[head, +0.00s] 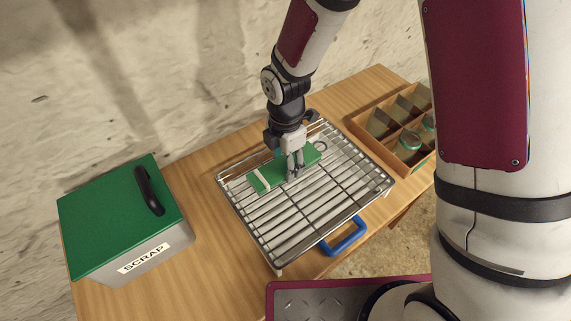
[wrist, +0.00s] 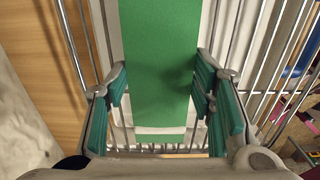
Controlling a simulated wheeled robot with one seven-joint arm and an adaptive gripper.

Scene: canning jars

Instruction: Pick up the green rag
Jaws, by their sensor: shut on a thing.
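The green rag (head: 274,173) is a flat, folded green strip with a white band near its left end. It is on or just above the wire rack (head: 331,202) in the head view; I cannot tell whether it is raised. My gripper (head: 294,175) points down over the rag's middle and is shut on it. In the wrist view the rag (wrist: 160,62) runs up the middle between the green-padded fingers (wrist: 160,88), which are at its two long edges. Part of the rag is hidden behind the fingers in the head view.
A bin labelled SCRAP with a green lid (head: 105,215) and black handle stands at the left on the wooden table (head: 198,191). A divided wooden crate (head: 366,133) with jars is at the right. The rack has a blue handle (head: 345,237) in front. A wall rises behind.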

